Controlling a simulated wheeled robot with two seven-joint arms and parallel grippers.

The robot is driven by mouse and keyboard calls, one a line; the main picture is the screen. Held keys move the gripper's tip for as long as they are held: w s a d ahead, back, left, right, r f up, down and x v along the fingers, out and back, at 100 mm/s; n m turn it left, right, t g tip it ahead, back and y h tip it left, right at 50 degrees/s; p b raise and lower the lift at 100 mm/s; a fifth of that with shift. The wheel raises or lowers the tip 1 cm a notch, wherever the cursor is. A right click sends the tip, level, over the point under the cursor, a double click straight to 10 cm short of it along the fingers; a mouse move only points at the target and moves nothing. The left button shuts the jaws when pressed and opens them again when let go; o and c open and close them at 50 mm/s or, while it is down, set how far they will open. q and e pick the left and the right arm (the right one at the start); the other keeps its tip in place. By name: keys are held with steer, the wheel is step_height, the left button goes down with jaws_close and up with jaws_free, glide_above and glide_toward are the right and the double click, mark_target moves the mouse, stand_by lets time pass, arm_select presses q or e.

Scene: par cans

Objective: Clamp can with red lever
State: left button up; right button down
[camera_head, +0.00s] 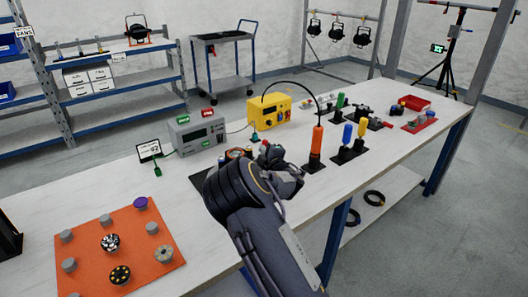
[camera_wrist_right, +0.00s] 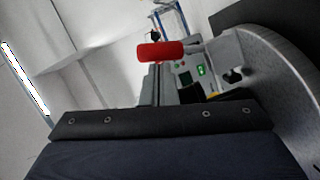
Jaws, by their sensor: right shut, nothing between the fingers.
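My right gripper (camera_head: 276,158) is over the middle of the white table, shut and empty. My right arm and wrist hide much of the table beneath. A small red part (camera_head: 265,143) shows at the gripper's tip in the head view. In the right wrist view a red rounded handle (camera_wrist_right: 160,52), which looks like the red lever, lies crosswise above a grey upright piece. I cannot tell whether the gripper touches it. The can itself is not clearly visible; round dark items (camera_head: 236,153) show partly behind my wrist. My left gripper is not in view.
An orange mat (camera_head: 85,262) with several small knobs lies at the left. A grey box (camera_head: 197,131) and a yellow box (camera_head: 270,110) stand behind the gripper. An orange cylinder (camera_head: 317,139) and several colored-handled tools stand to its right.

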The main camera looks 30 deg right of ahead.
steer(key=shift+d+r+m+p, duration=0.1)
steer(key=shift+d+m+p, duration=0.45)
steer(key=shift+m, duration=0.15)
steer(key=d+f+m+y+p, duration=0.1)
steer(key=m+p, duration=0.1)
steer(key=d+f+m+g+y+p, duration=0.1)
steer(key=d+m+p, duration=0.1)
steer(key=m, duration=0.1)
steer(key=d+f+m+g+y+p, duration=0.1)
steer(key=d+m+y+p, duration=0.1)
steer(key=m+p, duration=0.1)
steer(key=shift+w, duration=0.2)
stand_by(0.6)
steer(key=shift+d+f, duration=0.3)
steer(key=shift+f, duration=0.15)
stand_by(1.0)
stand_by(0.8)
